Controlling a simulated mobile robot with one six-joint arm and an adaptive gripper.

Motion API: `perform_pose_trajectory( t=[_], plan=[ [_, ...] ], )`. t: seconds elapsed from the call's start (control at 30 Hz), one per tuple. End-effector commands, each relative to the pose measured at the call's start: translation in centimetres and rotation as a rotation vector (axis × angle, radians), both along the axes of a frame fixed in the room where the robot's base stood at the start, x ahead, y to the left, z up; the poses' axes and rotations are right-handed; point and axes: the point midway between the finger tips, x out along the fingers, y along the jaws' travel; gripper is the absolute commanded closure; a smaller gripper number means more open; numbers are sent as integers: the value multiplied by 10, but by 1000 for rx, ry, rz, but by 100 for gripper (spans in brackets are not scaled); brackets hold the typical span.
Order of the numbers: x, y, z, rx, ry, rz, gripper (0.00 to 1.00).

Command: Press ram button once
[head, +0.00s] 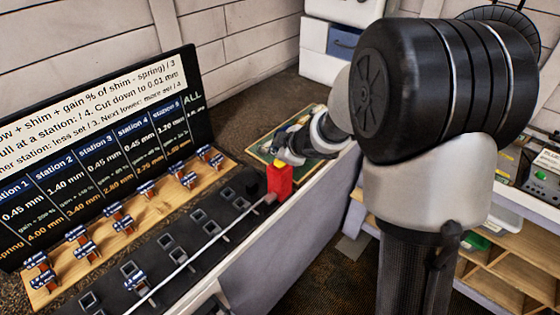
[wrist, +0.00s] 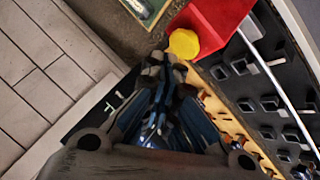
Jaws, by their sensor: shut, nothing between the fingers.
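A red box (head: 279,184) stands at the far end of the dark rack, by a long thin rod. It also shows at the top of the wrist view (wrist: 212,18), with a round yellow button (wrist: 184,43) on its near face. My gripper (wrist: 164,66) is shut and empty. Its fingertips are right beside the yellow button in the wrist view; I cannot tell whether they touch it. In the head view my gripper (head: 283,160) is just above and behind the red box, and the arm hides part of that area.
A dark rack (head: 180,272) with several square sockets holds the rod (head: 190,258). A wooden strip (head: 75,282) with several labelled clips runs beside it. A black sign board (head: 100,150) stands behind. A framed green tray (head: 262,147) lies beyond the red box.

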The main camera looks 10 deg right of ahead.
Motion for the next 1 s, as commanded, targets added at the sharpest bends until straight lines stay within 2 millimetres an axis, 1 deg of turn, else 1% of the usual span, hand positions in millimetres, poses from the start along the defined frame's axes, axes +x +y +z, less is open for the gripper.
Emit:
perform_pose_trajectory(
  t=[0.37,0.7,1.0],
  plan=[
    [0,0,-9,1,1,0,100],
    [0,0,-9,0,0,0,100],
    [0,0,-12,0,0,0,100]
  ],
)
